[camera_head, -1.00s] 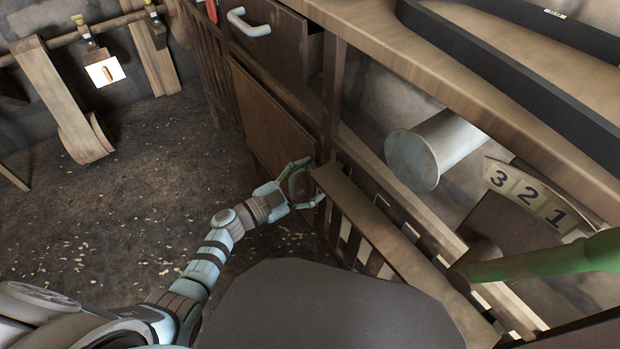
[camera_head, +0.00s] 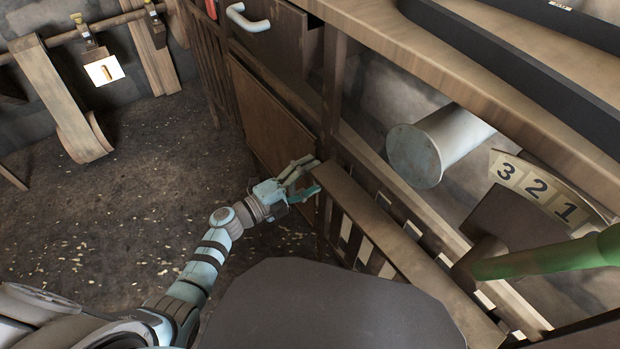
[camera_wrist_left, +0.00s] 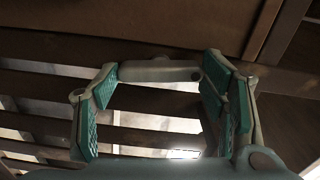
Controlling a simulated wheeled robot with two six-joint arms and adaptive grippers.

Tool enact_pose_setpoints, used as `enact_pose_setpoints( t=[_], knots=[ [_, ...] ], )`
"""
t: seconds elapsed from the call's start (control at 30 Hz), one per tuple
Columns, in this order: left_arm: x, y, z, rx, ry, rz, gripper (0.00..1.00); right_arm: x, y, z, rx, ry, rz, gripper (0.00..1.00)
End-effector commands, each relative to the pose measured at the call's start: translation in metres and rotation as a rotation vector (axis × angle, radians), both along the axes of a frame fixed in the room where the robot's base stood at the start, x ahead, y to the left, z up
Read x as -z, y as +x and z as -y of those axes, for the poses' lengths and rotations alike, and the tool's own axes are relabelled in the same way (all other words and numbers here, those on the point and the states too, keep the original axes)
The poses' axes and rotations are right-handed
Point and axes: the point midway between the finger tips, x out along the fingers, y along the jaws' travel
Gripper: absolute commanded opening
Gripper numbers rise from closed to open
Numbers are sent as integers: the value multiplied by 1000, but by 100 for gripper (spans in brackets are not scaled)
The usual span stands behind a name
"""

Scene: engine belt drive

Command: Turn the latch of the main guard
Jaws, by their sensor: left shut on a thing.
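My left gripper (camera_head: 303,178) reaches in from the left to the left end of the slatted wooden guard (camera_head: 385,232). In the left wrist view, the green-padded fingers of my left gripper (camera_wrist_left: 160,85) stand apart with a pale grey bar, which looks like the latch (camera_wrist_left: 160,71), spanning between their tips. The gripper is shut on this bar. In the head view the fingers largely hide the latch, so its exact angle is hard to tell. The guard's slats also show behind the fingers in the left wrist view. My right gripper is in neither current view.
A brown cabinet door (camera_head: 268,125) stands just behind the gripper, below a drawer with a pale handle (camera_head: 248,20). A grey cylinder (camera_head: 436,145), a dial with numbers (camera_head: 537,187) and a green lever (camera_head: 550,257) are to the right. The floor at left is open.

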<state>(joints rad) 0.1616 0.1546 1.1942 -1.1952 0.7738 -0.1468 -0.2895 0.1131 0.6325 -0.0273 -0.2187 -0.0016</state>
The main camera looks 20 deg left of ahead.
Motion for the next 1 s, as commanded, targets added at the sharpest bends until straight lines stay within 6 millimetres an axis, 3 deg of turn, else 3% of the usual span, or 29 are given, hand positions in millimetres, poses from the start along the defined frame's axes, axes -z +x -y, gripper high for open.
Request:
enact_pose_setpoints(
  t=[0.37, 0.87, 0.9, 1.0],
  knots=[
    [-1, 1, -1, -2, 117, 100, 38, 4, 2, 7, -5, -10, 3, 46],
    [-1, 1, -1, -2, 134, 113, 38, 5, 2, -1, -1, 0, 4, 46],
    [-1, 1, -1, -2, 134, 113, 70, 5, 2, -2, -2, 2, 4, 46],
    [-1, 1, -1, -1, 133, 112, 86, 5, 2, -4, 0, 5, 4, 46]
  ],
)
